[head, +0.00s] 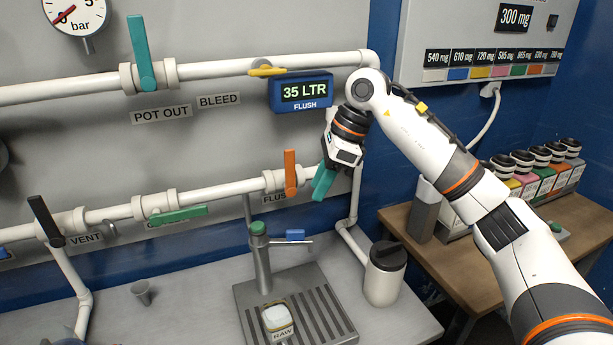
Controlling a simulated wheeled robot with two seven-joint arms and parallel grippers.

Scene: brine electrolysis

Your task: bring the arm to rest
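My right arm comes in from the lower right and reaches up across the picture. Its gripper (322,184) hangs in front of the grey panel, with teal fingers pointing down and a little left. It is just right of the orange flush valve handle (290,174) and below the blue flush display (302,92), which reads 35 LTR. The fingers overlap in this view, so I cannot tell whether they are open or shut. I see nothing held below them. My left gripper is not in view.
A drip tray (326,318) holds a container marked RAW (278,322) under a green-topped tap (258,240). A lidded white canister (384,275) stands beside it. Pipes with teal (141,52), green (179,214) and black (46,220) handles cross the panel. Several bottles (545,168) stand on the wooden table (397,217).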

